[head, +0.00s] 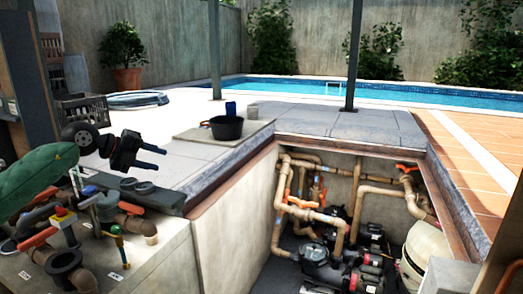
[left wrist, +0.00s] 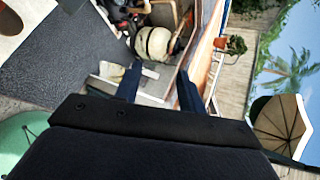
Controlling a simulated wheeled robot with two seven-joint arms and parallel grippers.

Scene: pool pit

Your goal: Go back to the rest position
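My left gripper (head: 160,159) is at the left of the head view, raised in front of the pale deck and near the left edge of the pit. Its two dark fingers stand apart with nothing between them. The fingers of the left gripper also show apart in the left wrist view (left wrist: 160,72), with the pit behind them. My right gripper is not in view.
A bench of pipes and valves (head: 65,259) is at lower left. The open pit holds pipes (head: 340,220) and a black pump (head: 325,268). A black bucket (head: 227,127) stands on the deck behind it. The pool (head: 400,92) and a potted plant (head: 126,78) are farther back.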

